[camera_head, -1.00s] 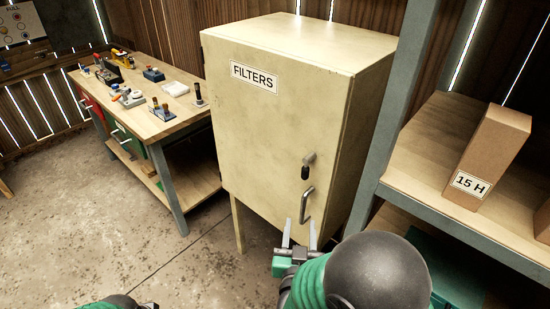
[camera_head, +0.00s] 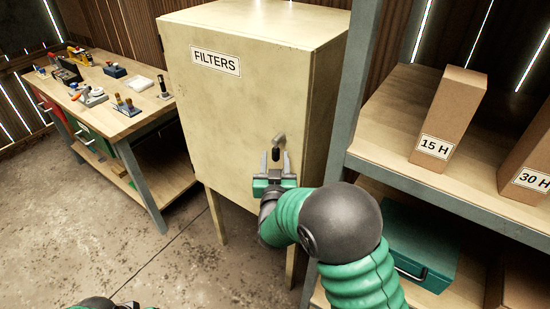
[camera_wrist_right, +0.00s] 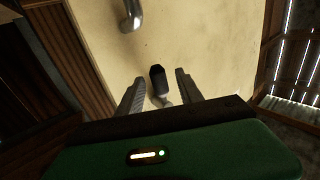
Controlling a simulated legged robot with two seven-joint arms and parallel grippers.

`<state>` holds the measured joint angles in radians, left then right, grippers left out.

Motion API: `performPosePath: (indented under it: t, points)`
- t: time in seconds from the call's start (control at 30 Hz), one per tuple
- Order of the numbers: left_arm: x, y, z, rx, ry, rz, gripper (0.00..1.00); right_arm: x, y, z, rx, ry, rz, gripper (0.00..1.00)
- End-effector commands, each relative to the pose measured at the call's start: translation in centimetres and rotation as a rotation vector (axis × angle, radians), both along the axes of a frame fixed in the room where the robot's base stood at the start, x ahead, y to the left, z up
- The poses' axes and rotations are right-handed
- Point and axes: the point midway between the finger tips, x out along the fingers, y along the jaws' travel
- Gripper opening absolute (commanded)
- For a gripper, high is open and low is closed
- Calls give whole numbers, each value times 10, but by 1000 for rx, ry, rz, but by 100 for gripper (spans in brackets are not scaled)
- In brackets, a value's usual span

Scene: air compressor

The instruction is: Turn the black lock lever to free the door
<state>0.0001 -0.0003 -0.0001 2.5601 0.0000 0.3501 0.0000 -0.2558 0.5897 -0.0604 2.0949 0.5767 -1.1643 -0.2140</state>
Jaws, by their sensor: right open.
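The beige cabinet door (camera_head: 225,110), labelled FILTERS, is closed. Only a bit of my left gripper (camera_head: 126,305) shows at the bottom edge.
A workbench (camera_head: 135,125) with small tools stands left of the cabinet. A shelf unit (camera_head: 400,190) stands close on the right, with cardboard boxes (camera_head: 447,115) and a green case (camera_head: 415,240). Concrete floor (camera_head: 190,260) is clear in front.

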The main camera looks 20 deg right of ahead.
Motion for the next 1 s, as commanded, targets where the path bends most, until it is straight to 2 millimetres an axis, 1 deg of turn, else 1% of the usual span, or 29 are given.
performPosePath:
  t: [0.1,0.27,0.37,0.6,1.0]
  points:
    - [0,0,0,0,0,0,36,4,-1,-1,0,2,0,43]
    - [0,0,0,0,0,0,36,3,-1,-1,-1,1,0,43]
    - [0,0,0,0,0,0,36,3,-1,-1,-1,1,0,31]
    - [0,0,0,0,0,0,36,3,0,-1,-1,1,1,0]
    - [0,0,0,0,0,0,36,3,0,-1,0,2,2,0]
